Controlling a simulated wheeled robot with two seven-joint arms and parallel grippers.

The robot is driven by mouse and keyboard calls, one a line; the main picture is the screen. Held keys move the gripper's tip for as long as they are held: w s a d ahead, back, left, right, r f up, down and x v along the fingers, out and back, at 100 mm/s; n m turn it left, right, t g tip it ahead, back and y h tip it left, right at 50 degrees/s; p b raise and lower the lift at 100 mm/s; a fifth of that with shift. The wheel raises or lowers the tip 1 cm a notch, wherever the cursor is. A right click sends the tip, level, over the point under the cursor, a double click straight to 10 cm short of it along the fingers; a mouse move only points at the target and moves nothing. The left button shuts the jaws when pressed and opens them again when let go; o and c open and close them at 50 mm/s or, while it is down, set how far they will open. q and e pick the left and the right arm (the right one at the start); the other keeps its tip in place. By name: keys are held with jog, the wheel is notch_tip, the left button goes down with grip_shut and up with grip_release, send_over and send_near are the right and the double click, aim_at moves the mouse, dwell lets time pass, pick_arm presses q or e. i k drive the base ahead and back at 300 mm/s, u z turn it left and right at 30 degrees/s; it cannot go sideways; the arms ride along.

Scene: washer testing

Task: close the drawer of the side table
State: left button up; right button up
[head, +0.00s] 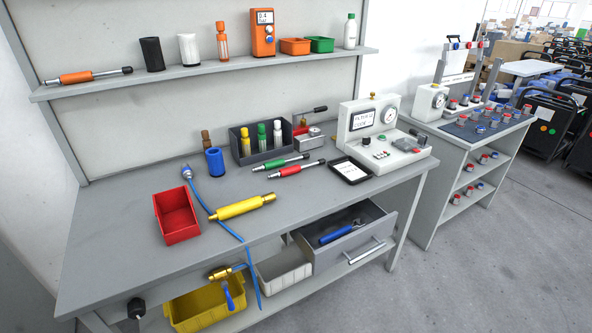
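The grey drawer (319,262) hangs under the right part of the grey workbench (110,235). It is pulled out toward the front, with its inside showing from above. A light metal bar handle (364,252) runs across its front face. A tool with a blue grip (337,234) lies inside the drawer. Neither of my grippers is in the head view, so I cannot tell their state or their distance from the drawer.
Below are a yellow bin (200,306) and a pale bin (284,274). A side shelf unit (455,165) stands right. The floor (480,270) in front is clear.

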aim_at(379, 224)
jog(key=k, duration=1.25)
jog(key=u, duration=0.4)
jog(key=i, duration=0.6)
jog(key=z, duration=0.05)
